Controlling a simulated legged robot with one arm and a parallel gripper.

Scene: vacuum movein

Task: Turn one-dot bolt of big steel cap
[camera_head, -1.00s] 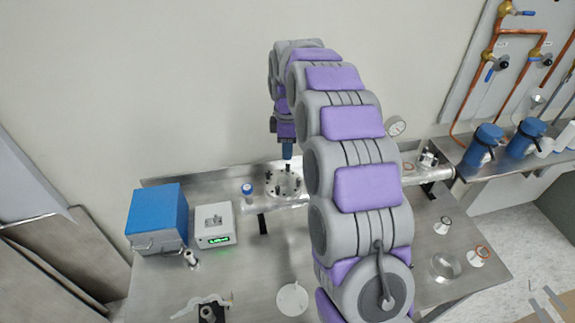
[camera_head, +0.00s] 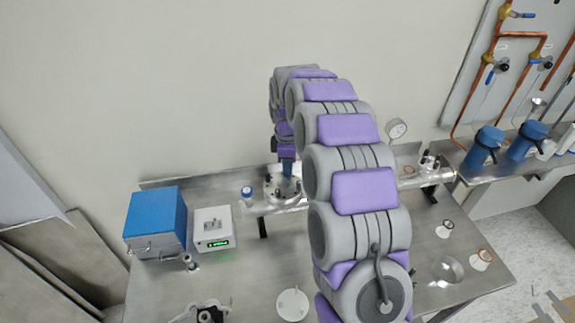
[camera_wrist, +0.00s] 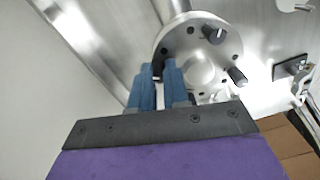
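The big steel cap (camera_head: 270,192) is a round flange at the back of the bench. In the wrist view the cap (camera_wrist: 200,47) fills the upper middle, with black bolts (camera_wrist: 213,35) and (camera_wrist: 237,77) standing up around its rim. My gripper (camera_head: 287,173) points down at the cap. In the wrist view its blue fingers (camera_wrist: 160,68) are parted at the cap's left rim, with a dark bolt (camera_wrist: 158,72) partly hidden between their tips. Whether the fingers touch that bolt is unclear. I cannot make out dot marks on any bolt.
A blue box (camera_head: 156,222) and a white device with a green display (camera_head: 213,229) stand left of the cap. A small blue-topped item (camera_head: 247,193) is close to its left. A gauge (camera_head: 396,129) rises to the right.

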